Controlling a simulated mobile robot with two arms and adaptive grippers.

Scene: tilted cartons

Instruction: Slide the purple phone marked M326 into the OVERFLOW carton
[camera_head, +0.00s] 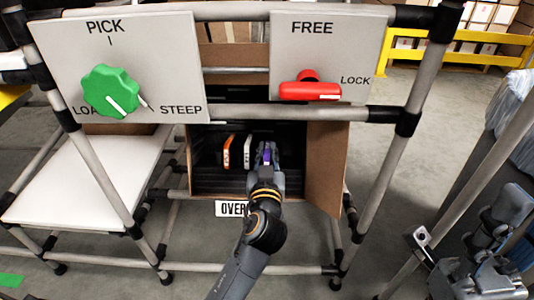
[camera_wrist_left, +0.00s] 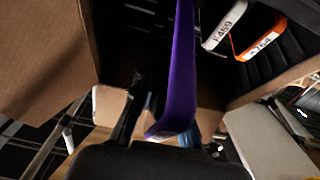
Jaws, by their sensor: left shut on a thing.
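The OVERFLOW carton (camera_head: 327,165) is an open brown box with a dark slotted inside, tilted on the rack; its label (camera_head: 232,209) reads only "OVER", the rest hidden by my arm. My left gripper (camera_head: 266,160) is at the carton's opening, shut on the purple phone (camera_head: 267,154). In the left wrist view the phone (camera_wrist_left: 180,75) stands on edge between the fingers, its far end reaching into the carton. Its marking cannot be read.
An orange-edged phone (camera_head: 228,152) and a white phone (camera_head: 247,152) stand in slots left of the purple one. A rack bar crosses above the opening. Panels carry a green knob (camera_head: 110,91) and a red lever (camera_head: 309,90). A white shelf (camera_head: 85,185) is at left.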

